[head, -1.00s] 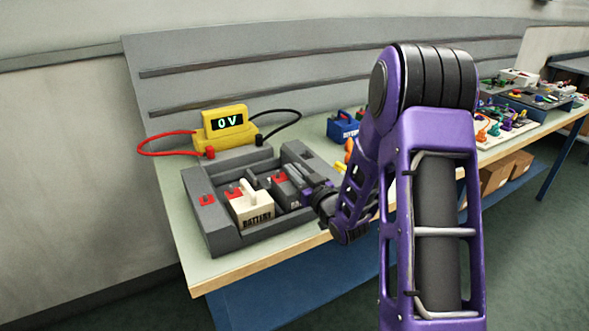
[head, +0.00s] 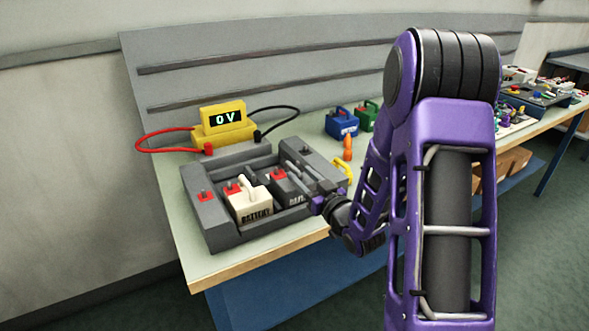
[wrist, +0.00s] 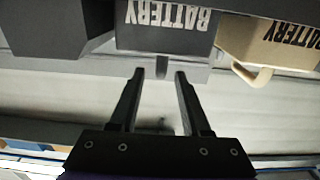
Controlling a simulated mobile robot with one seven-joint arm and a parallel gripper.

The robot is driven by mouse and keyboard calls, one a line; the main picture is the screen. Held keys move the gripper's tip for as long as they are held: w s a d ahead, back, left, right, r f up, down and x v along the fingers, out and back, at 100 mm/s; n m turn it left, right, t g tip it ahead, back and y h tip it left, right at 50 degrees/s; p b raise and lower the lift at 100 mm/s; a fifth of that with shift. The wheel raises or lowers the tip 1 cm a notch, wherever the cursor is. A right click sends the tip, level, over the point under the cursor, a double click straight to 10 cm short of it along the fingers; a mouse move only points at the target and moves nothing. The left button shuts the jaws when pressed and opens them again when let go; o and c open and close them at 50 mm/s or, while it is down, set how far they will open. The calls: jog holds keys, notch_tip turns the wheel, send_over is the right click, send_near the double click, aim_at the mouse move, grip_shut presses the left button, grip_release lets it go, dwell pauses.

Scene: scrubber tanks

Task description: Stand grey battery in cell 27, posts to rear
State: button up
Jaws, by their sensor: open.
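The grey battery (head: 289,187) stands upright in the grey tray (head: 232,238), just right of the cream battery (head: 252,203). A red post shows at its far top edge in the head view. In the wrist view, the grey battery (wrist: 165,28) shows its BATTERY lettering upside down, beside the cream battery (wrist: 268,42). My gripper (head: 316,204) is at the tray's right front in the head view. Its fingers (wrist: 160,72) are apart with nothing between them, clear of the grey battery's lettered face. No cell number is readable, so I cannot tell which cell is 27.
A yellow meter (head: 224,124) reading 0 V stands behind the tray, with red and black leads. Blue (head: 341,123) and green (head: 367,117) batteries and an orange object (head: 347,148) stand to the right. The bench's front edge is close to my gripper.

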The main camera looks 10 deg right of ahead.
jog(key=v, duration=0.7)
